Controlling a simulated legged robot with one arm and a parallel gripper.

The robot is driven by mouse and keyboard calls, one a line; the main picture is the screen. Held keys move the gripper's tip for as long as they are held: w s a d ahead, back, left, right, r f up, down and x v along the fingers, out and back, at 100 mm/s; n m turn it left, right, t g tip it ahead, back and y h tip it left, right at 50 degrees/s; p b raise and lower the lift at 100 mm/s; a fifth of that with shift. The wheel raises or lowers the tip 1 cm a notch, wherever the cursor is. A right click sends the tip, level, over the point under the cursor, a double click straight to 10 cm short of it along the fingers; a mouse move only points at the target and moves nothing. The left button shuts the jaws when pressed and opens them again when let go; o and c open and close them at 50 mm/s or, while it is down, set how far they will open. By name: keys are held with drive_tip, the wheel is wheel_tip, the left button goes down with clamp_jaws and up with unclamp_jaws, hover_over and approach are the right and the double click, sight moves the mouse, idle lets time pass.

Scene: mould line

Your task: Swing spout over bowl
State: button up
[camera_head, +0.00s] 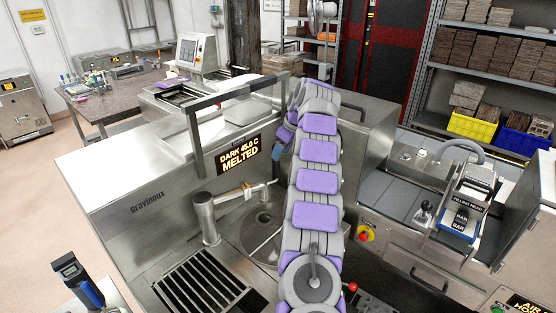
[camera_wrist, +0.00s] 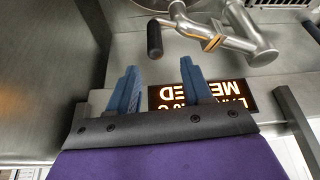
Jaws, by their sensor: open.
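The steel spout (camera_head: 209,218) is a thick post with a side arm reaching right, toward the near side of my arm. In the wrist view the spout (camera_wrist: 243,35) shows upside down, with a black handle (camera_wrist: 154,39) on a thin rod. The round steel bowl (camera_head: 246,240) is sunk in the counter right of the post, partly hidden by my arm. My gripper (camera_wrist: 160,72) is open and empty. Its blue fingers sit apart on either side of the handle's line, with the handle beyond their tips. In the head view my gripper (camera_head: 278,149) is partly hidden by my arm.
A lit display (camera_head: 240,155) reading "DARK 45.0 C MELTED" is on the machine panel behind the spout. A steel frame (camera_head: 195,130) stands above it. A slotted grate (camera_head: 200,283) lies in front. A red knob (camera_head: 352,286) is right of my arm.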

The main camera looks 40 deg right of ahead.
drive_tip(key=p+v, duration=0.2)
drive_tip(key=v, duration=0.5)
drive_tip(key=shift+r, duration=0.15)
drive_tip(key=shift+a, duration=0.1)
